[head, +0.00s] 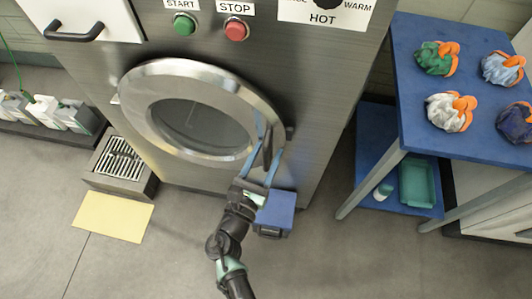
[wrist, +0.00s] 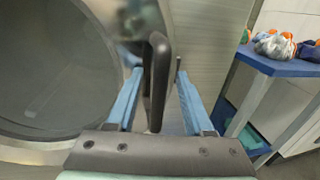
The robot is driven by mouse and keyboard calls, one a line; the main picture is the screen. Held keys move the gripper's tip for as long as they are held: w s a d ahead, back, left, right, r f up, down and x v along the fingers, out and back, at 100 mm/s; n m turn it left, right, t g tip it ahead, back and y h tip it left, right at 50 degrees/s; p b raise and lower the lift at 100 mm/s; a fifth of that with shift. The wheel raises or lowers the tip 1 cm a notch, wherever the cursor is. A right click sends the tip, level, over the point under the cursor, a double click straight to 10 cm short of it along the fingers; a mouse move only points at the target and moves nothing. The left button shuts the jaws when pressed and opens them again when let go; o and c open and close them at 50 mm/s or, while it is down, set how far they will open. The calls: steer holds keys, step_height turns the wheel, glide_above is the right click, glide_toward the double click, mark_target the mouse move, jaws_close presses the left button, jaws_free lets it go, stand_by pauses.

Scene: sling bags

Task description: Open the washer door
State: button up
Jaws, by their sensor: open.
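The washer door (head: 178,72) is a round metal ring with dark glass on the front of the steel washer (head: 290,95). It appears closed. Its dark handle (head: 267,150) is on the door's right side. In the wrist view the handle (wrist: 159,80) stands upright between the two blue fingers. My gripper (head: 268,137) is open, with one finger on each side of the handle. In the wrist view my gripper (wrist: 158,78) shows a gap on the handle's right; the left finger is very close to it, and contact cannot be told.
A blue table (head: 420,100) with several cloth bundles stands to the right. A drain box (head: 120,165) and yellow mat (head: 112,216) lie on the floor at left. START (head: 184,25) and STOP (head: 236,30) buttons are above the door. The floor in front is mostly clear.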

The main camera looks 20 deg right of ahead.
jaws_close()
stand_by(1.4)
